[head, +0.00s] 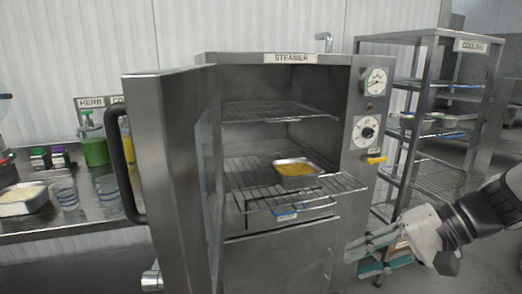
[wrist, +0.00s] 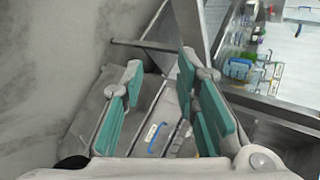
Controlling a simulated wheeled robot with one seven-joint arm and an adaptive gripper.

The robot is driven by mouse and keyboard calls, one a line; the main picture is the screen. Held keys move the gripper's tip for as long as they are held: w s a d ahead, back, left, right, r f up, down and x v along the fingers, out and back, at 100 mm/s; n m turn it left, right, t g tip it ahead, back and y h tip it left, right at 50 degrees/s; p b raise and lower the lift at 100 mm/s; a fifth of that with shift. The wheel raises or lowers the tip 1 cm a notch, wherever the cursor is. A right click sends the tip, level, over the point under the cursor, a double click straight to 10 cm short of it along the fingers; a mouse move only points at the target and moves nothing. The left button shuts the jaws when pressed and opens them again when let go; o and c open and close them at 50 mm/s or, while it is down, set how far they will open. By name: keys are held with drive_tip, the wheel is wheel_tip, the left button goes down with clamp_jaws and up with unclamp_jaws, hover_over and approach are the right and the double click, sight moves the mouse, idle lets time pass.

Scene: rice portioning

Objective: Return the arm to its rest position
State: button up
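My gripper (head: 362,256) is at the lower right of the head view, in front of the steamer's right side and below the yellow handle. In the wrist view my gripper (wrist: 158,72) has its two teal-padded fingers spread apart, with nothing held between them. My arm reaches in from the right edge of the head view. The steamer (head: 345,100) stands with its door (head: 170,170) swung open to the left.
A cooling rack (head: 433,100) with trays stands right of the steamer, behind my arm. A side counter (head: 85,222) at left holds a rice tray (head: 24,200), clear cups and a green bottle (head: 93,148). A blue-handled metal item (wrist: 154,136) shows beyond my fingers.

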drive_tip(key=s+r+n+h+p, duration=0.2)
drive_tip(key=s+r+h, duration=0.3)
drive_tip(key=s, duration=0.3)
drive_tip(key=s+r+n+t+h+p, duration=0.1)
drive_tip(key=s+r+n+h+p, duration=0.1)
drive_tip(key=s, duration=0.7)
wheel_tip(320, 180, up, 3)
drive_tip(key=d+h+p, duration=0.1)
drive_tip(key=h, duration=0.1)
drive_tip(key=shift+s+n+h, duration=0.15)
drive_tip(key=shift+n+h, duration=0.15)
drive_tip(key=shift+h, duration=0.1)
